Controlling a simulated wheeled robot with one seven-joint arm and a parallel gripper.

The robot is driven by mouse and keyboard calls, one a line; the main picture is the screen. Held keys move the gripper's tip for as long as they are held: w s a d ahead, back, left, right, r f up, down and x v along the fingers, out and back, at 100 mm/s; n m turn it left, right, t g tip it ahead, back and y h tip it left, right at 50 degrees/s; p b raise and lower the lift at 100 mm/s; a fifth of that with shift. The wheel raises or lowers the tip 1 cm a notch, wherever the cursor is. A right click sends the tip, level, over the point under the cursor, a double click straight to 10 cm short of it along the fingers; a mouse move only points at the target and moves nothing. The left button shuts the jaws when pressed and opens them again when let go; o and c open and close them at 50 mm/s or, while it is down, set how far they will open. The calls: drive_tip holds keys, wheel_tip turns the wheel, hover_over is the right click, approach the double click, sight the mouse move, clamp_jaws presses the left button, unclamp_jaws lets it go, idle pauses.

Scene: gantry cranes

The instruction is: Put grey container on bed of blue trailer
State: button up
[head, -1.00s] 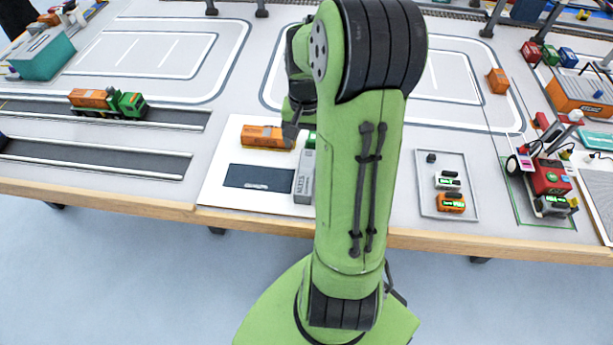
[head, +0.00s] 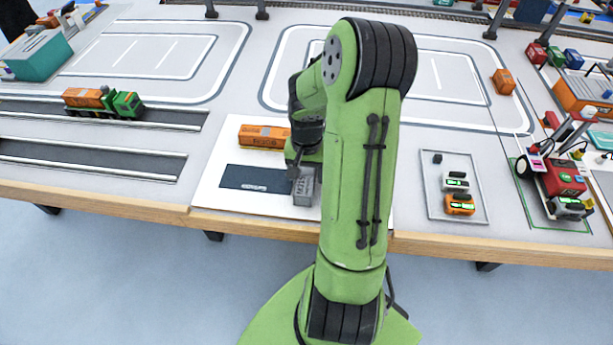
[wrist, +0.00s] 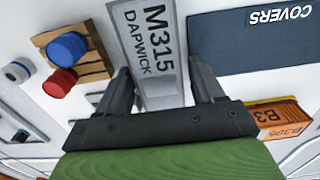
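The grey container (head: 303,190), marked M315 DAPWICK, lies on a white board near the table's front edge. In the wrist view the container (wrist: 155,45) runs between the two fingers of my gripper (wrist: 160,75). The fingers stand at either side of it, with a narrow gap on the right, and look open. In the head view my gripper (head: 297,168) is low over the container and hides its far part. I cannot make out a blue trailer in either current view.
An orange container (head: 263,137) and a dark blue COVERS panel (head: 255,179) are left of the grey container. A green truck with an orange load (head: 103,102) stands on a dark lane at left. A tray (head: 470,205) with small devices is at right.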

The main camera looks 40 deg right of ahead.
sight(306, 171)
drive_tip(key=c, duration=1)
wheel_tip(306, 171, up, 10)
drive_tip(key=p, duration=0.3)
